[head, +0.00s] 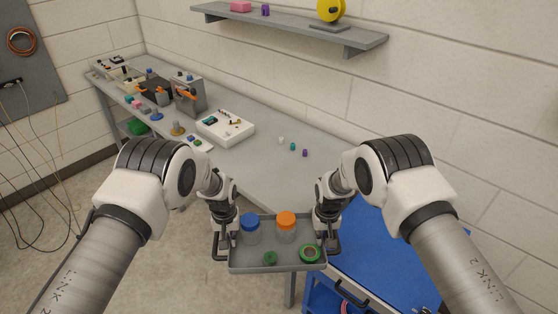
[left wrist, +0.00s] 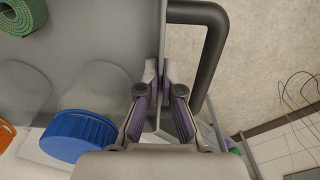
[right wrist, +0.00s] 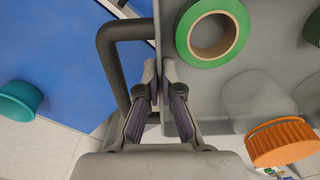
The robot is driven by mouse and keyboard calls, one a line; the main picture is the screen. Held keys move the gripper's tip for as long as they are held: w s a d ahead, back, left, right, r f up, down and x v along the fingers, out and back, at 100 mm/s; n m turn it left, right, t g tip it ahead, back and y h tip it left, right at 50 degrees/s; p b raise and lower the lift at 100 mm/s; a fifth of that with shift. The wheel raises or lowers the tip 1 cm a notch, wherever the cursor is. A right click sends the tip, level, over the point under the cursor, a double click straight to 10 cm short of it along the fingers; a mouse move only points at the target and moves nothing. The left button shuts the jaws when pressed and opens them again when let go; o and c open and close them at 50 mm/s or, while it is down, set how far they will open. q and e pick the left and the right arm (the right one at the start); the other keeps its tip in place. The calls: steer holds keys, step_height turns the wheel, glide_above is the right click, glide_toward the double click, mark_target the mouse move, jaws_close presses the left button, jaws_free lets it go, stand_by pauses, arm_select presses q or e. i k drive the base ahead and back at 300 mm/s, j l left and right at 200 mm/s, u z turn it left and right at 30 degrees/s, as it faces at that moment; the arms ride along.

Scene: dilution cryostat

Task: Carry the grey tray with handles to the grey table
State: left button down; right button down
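The grey tray with handles (head: 278,267) is held level between my two grippers in the head view, in front of the near end of the grey table (head: 270,165). It carries a blue-capped jar (head: 250,228), an orange-capped jar (head: 286,228), a green tape roll (head: 310,254) and a small green roll (head: 270,258). My left gripper (left wrist: 160,80) is closed on the tray's wall beside the dark handle (left wrist: 215,45). My right gripper (right wrist: 160,80) is closed on the opposite wall beside the other handle (right wrist: 108,50).
The table's near part is bare except for several small caps (head: 293,147). A white box (head: 226,127) and metal equipment (head: 187,96) stand further back. A blue-topped cart (head: 385,250) stands at the right. A wall shelf (head: 290,27) hangs above the table.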

mark_target(277, 176)
steer(key=i, duration=1.2)
